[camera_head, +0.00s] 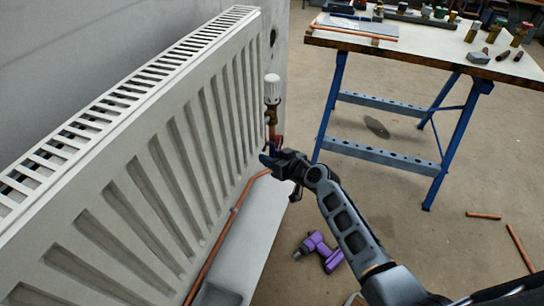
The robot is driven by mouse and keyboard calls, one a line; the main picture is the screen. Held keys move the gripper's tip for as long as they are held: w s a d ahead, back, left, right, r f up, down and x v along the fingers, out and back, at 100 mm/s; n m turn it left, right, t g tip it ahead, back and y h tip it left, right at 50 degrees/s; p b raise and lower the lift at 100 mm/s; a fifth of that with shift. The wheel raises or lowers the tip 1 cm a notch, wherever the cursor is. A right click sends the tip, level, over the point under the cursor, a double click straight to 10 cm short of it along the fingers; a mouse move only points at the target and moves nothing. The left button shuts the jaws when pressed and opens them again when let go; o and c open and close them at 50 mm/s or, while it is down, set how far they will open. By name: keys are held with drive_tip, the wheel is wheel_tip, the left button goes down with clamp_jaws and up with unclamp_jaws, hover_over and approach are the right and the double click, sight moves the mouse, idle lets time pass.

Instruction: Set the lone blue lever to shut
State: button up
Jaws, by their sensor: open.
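My gripper (272,156) is open at the end of my arm, beside the pipe below the radiator's white-headed valve (272,89). A small dark blue shape shows at the gripper's tip; I cannot tell whether it is the blue lever or a finger. A bit of red shows just above the gripper, on or by the vertical copper pipe (272,131). The gripper hides the pipe fitting behind it, so the lever's position and any contact cannot be made out.
The white radiator (150,150) fills the left. A copper pipe (233,215) runs along its foot. A workbench (430,45) with blue legs and fittings stands back right. A purple drill (320,252) and copper offcuts (521,248) lie on the otherwise open floor.

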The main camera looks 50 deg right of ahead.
clamp_jaws()
idle(0.5)
